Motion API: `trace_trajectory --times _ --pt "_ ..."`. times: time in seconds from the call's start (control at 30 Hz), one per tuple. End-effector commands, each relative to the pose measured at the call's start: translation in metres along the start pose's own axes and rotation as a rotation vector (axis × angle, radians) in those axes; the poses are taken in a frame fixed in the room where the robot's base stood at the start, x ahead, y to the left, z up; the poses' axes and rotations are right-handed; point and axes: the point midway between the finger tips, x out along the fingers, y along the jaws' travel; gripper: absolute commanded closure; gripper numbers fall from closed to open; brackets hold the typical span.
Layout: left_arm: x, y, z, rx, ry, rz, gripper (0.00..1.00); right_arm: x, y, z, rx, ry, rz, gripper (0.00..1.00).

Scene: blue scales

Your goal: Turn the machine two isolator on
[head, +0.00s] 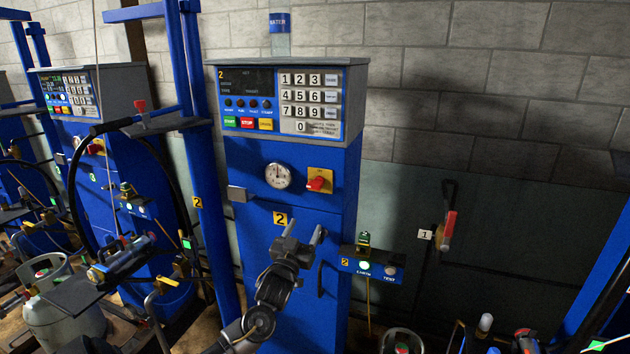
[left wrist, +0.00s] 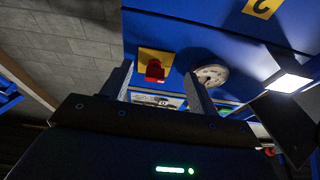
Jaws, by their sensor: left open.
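The machine two isolator is a red rotary handle (head: 318,182) on a yellow plate, on the front of the blue cabinet (head: 262,245) marked 2. The handle lies tilted, closer to horizontal than upright. The cabinet's display (head: 246,80) is dark. My left gripper (head: 303,236) is open and empty, below the isolator and apart from it in the head view. In the left wrist view, the red handle (left wrist: 154,70) shows between the two spread fingers (left wrist: 157,85), ahead of them. My right gripper is not in view.
A round gauge (head: 278,176) sits left of the isolator, and a grey bracket (head: 240,194) juts out further left. An earth/test box (head: 372,264) sticks out at the right. A neighbouring machine (head: 75,90) with a lit display and a gas cylinder (head: 60,315) stand left.

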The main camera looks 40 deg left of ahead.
Motion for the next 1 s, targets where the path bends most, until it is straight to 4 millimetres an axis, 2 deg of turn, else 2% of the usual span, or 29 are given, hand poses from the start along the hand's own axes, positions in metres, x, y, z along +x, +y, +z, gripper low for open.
trace_trajectory --times 0.03,0.1,0.2,0.37,0.47,0.8,1.0 --pt "0.005 -0.001 -0.023 -0.015 0.040 0.000 0.40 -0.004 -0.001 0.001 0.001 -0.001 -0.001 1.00" --pt "0.007 -0.002 -0.041 -0.030 0.074 -0.002 0.40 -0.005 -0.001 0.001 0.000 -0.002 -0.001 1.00" --pt "0.009 -0.003 -0.051 -0.039 0.095 -0.004 0.40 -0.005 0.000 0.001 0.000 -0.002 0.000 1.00" --pt "0.013 -0.002 -0.053 -0.040 0.097 -0.004 0.40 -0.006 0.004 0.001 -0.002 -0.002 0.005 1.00" --pt "0.024 -0.002 -0.055 -0.039 0.096 -0.003 0.40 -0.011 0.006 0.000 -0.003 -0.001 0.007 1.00" --pt "0.086 -0.004 -0.062 -0.038 0.095 -0.005 0.40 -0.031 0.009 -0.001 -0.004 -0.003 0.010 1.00" --pt "0.109 -0.004 -0.062 -0.038 0.094 -0.004 0.40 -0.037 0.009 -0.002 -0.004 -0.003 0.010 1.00"
